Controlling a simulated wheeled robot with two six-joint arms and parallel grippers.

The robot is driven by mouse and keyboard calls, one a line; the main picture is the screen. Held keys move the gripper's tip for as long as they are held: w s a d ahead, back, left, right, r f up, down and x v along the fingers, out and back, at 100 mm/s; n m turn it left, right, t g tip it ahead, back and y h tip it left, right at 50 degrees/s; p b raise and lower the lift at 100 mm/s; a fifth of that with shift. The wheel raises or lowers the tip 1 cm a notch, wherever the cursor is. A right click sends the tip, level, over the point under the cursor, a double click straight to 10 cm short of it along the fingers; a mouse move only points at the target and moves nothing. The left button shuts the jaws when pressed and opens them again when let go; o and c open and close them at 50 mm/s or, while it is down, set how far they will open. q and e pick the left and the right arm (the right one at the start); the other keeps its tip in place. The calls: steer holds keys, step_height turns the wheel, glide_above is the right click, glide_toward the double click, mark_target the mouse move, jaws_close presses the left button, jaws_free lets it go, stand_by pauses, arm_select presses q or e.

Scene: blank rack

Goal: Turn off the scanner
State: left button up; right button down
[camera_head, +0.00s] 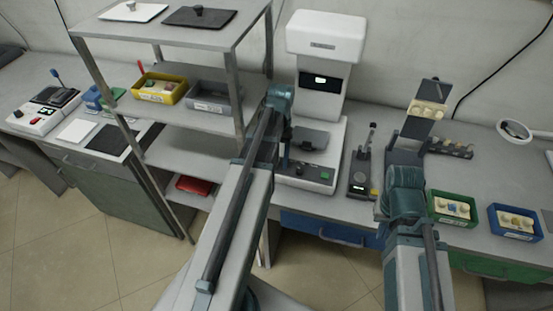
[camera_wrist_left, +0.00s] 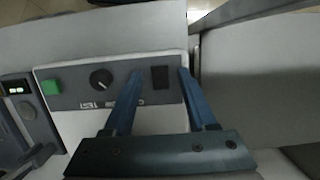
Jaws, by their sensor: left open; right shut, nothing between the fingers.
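The scanner (camera_head: 327,38) is a tall white machine at the back centre, with a lit display (camera_head: 320,79) on its column. Its front panel shows upside down in the left wrist view, with a green button (camera_wrist_left: 51,88), a round knob (camera_wrist_left: 101,79) and a black rocker switch (camera_wrist_left: 160,77). My left gripper (camera_wrist_left: 157,84) is open and empty, with its fingertips on either side of the black switch. I cannot tell if they touch the panel. My right gripper (camera_head: 407,153) is shut and empty, before the tan blocks; its fingertips are hard to make out.
A grey shelf unit (camera_head: 232,85) stands close left of the scanner. A small dark device (camera_head: 361,180) stands right of it. Green (camera_head: 452,208) and blue (camera_head: 515,222) bins sit at the right. A rack of tan blocks (camera_head: 428,110) stands behind my right gripper.

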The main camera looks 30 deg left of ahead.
arm_select(q)
steer(key=p+v, duration=1.3)
steer(key=shift+r, duration=0.4)
steer(key=s+d+f+m+t+y, duration=0.1)
steer(key=s+d+m, duration=0.2)
steer(key=d, duration=1)
steer(key=s+d+f+m+t+b, duration=0.1)
steer(key=s+d+m, duration=0.2)
steer(key=s+d, duration=0.4)
steer(key=d, duration=0.6)
steer(key=shift+s+m+y, duration=0.3)
steer(key=shift+s+y, duration=0.05)
steer(key=shift+y, duration=0.05)
steer(key=shift+f, duration=0.15)
